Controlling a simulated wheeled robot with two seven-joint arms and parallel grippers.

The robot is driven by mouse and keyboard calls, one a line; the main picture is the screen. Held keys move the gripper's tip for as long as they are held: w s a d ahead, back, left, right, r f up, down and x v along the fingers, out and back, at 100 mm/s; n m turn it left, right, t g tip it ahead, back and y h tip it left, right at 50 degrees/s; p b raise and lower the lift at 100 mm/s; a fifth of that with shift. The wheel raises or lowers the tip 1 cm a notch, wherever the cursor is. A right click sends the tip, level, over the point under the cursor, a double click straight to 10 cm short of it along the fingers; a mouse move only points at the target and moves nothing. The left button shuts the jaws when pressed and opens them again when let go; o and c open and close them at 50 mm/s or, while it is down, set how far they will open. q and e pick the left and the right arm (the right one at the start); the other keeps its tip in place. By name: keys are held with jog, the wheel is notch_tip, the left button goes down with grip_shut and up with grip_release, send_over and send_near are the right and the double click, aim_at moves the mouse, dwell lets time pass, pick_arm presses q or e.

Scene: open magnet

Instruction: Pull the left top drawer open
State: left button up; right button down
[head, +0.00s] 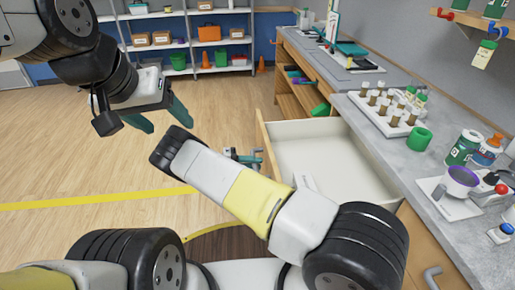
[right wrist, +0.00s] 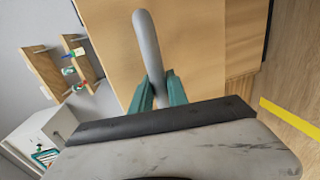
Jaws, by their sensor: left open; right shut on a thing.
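The drawer (head: 318,150) stands pulled out from the counter, and its pale inside is visible. Its wooden front (right wrist: 185,45) fills much of the right wrist view. A grey curved handle (right wrist: 146,40) sticks out from that front. My right gripper (right wrist: 160,92) is shut on the handle, with teal fingers on both sides of it. In the head view my right gripper (head: 241,157) is partly hidden behind my forearm at the drawer front. My left gripper (head: 163,117) is open and empty, in the air left of the drawer.
The grey counter (head: 365,110) holds a rack of vials (head: 385,108), a green ring (head: 418,139), bottles and a purple bowl (head: 462,181). Another grey handle (head: 432,274) shows lower right. Shelves with bins (head: 180,38) stand at the back. The wooden floor at left is clear.

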jog(key=shift+s, duration=0.1)
jog(key=c, duration=1.3)
grip_release()
jog(key=shift+a, duration=0.2)
jog(key=v, duration=0.7)
jog(key=shift+a, duration=0.25)
jog(key=shift+r, duration=0.1)
